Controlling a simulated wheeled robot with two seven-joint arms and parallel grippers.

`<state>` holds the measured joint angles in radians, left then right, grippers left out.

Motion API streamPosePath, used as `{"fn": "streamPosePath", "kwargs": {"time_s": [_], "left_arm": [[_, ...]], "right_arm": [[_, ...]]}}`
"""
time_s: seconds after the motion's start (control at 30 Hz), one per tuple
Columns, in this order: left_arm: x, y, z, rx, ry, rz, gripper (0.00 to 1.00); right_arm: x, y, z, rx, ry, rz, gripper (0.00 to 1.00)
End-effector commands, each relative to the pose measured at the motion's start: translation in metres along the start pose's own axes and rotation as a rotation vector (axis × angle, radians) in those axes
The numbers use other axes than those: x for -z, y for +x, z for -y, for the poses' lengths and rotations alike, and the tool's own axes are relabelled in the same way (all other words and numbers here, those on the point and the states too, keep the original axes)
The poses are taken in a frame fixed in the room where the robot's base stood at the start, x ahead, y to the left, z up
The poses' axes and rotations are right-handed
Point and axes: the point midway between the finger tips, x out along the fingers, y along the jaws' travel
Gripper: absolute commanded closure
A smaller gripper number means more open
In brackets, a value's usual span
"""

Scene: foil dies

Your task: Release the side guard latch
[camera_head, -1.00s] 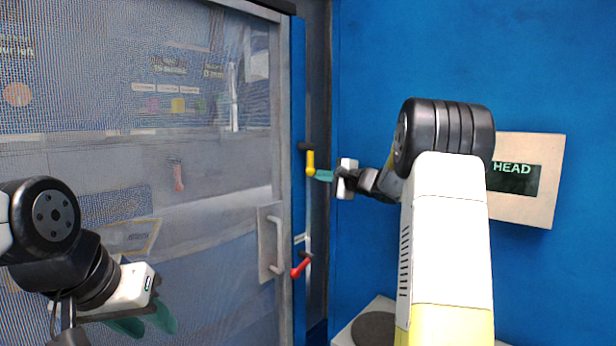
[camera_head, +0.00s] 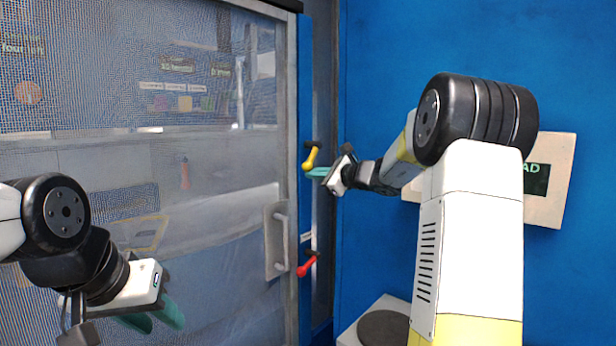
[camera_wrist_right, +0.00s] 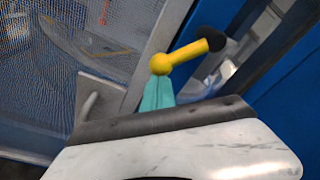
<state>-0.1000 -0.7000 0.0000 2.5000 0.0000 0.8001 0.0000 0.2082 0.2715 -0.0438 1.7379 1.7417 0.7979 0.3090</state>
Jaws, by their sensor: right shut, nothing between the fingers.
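The yellow latch lever (camera_head: 311,158) is on the blue post at the right edge of the mesh guard door. It tilts, with its dark end up. In the right wrist view the yellow lever (camera_wrist_right: 185,56) has a ball end at lower left and a dark end at upper right. My right gripper (camera_head: 314,172) is shut and empty, its teal fingertips at the lower ball end of the lever. In the wrist view the fingers (camera_wrist_right: 158,92) meet just below the ball; whether they touch cannot be told. My left gripper (camera_head: 158,322) hangs low at left, fingers apart and empty.
A red lever (camera_head: 307,264) sits lower on the same post. The guard door (camera_head: 225,200) fills the left, with a pale handle (camera_head: 280,240) near its edge. A panel with a dark display (camera_head: 556,180) is on the blue wall at right, partly behind my right arm.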

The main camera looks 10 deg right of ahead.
Motion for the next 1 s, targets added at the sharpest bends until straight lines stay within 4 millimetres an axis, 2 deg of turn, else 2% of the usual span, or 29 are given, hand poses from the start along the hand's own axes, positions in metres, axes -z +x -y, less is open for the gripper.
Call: {"fn": "streamPosePath", "kwargs": {"time_s": [0.4, 0.7, 1.0], "left_arm": [[0.0, 0.0, 0.0, 0.0, 0.0, 0.0, 0.64], [0.0, 0.0, 0.0, 0.0, 0.0, 0.0, 0.64], [0.0, 0.0, 0.0, 0.0, 0.0, 0.0, 0.64]], "right_arm": [[-0.032, -0.004, -0.007, -0.049, 0.341, 0.002, 1.0], [-0.045, -0.007, -0.007, -0.049, 0.335, 0.002, 1.0], [-0.05, -0.007, -0.007, -0.049, 0.336, 0.002, 1.0]]}}
